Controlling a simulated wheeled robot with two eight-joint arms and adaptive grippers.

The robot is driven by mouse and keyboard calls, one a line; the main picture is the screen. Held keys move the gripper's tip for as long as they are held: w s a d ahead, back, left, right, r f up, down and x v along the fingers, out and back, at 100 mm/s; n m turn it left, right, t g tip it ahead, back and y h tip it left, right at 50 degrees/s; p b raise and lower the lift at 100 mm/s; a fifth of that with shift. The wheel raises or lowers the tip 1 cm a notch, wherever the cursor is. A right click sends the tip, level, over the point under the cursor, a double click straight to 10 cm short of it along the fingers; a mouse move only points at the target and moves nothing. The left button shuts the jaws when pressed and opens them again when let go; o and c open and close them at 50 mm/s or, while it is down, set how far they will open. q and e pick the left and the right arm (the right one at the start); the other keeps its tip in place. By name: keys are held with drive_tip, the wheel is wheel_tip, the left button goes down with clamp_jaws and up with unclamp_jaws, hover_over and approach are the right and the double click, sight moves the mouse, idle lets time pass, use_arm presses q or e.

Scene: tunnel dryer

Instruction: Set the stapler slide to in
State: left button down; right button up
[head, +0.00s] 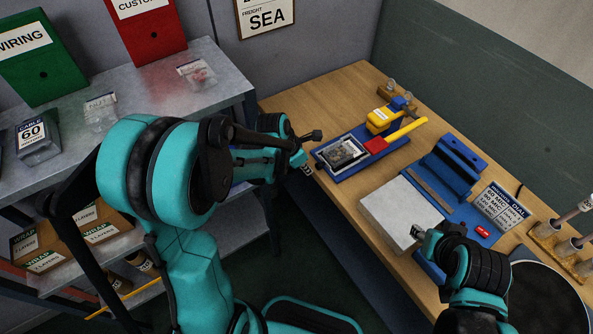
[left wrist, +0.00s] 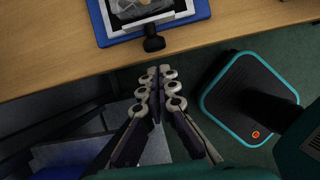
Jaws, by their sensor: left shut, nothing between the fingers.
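The stapler is a blue fixture (head: 362,158) on the wooden bench with a yellow stapler body (head: 380,119) and a red and yellow lever. Its slide (head: 343,152), a pale-framed tray holding a clear bag with dark contents, lies at the fixture's near left end. In the left wrist view the slide's frame (left wrist: 182,14) ends in a black knob (left wrist: 154,43) at the bench's front edge. My left gripper (head: 308,171) is shut and empty, its tips (left wrist: 160,70) just short of the knob, apart from it.
A wooden rack (head: 560,250) is at far right. A metal shelf (head: 130,90) with bins stands left. The bench's front edge is close.

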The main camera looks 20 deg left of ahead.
sight(331, 153)
use_arm(q)
drive_tip(key=shift+w+d, duration=0.45)
drive_tip(key=shift+w, duration=0.1)
drive_tip(key=w+d, duration=0.1)
drive_tip(key=w, duration=0.1)
drive_tip(key=w+d, duration=0.4)
drive_tip(key=shift+w, duration=0.2)
drive_tip(key=shift+r, duration=0.1)
drive_tip(key=shift+w, duration=0.1)
